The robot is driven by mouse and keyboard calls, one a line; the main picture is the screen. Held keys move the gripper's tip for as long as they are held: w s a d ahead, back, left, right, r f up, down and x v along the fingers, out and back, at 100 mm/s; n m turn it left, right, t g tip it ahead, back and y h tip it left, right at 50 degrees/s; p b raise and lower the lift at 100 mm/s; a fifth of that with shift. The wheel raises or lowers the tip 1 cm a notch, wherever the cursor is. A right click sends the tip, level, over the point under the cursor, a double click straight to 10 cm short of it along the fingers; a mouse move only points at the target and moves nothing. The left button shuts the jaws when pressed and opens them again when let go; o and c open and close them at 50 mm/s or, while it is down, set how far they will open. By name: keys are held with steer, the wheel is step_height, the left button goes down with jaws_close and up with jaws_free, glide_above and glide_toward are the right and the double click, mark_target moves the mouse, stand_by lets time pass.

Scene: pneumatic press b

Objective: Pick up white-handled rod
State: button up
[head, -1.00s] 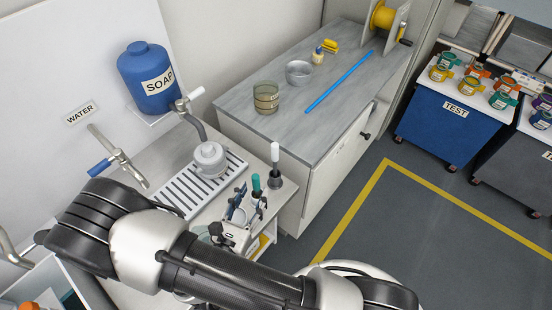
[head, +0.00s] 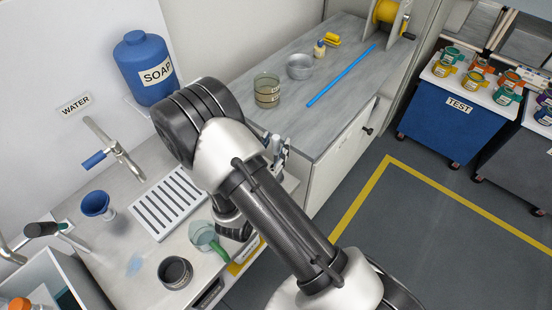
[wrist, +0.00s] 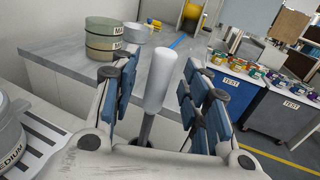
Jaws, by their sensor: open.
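The white-handled rod stands upright in the wrist view, its white handle (wrist: 160,82) above a dark shaft (wrist: 146,128). My gripper (wrist: 160,95) is open, with blue-padded fingers to the left and right of the handle. The handle is between them, with visible gaps on both sides. The lower end of the rod is hidden behind the gripper body. In the head view my gripper (head: 278,150) is mostly hidden behind my arm, and I cannot clearly make out the rod there.
A grey bench (head: 330,60) behind holds a stacked tan container (head: 267,91), a metal bowl (head: 300,67) and a blue rod (head: 341,75). A pot labelled MEDIUM (wrist: 10,130) stands left of my gripper. A blue funnel (head: 98,205) and green-handled item (head: 207,238) are on the counter.

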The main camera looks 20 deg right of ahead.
steer(key=shift+x, duration=0.85)
steer(key=shift+c, duration=0.2)
steer(key=shift+a, duration=0.1)
jaws_close()
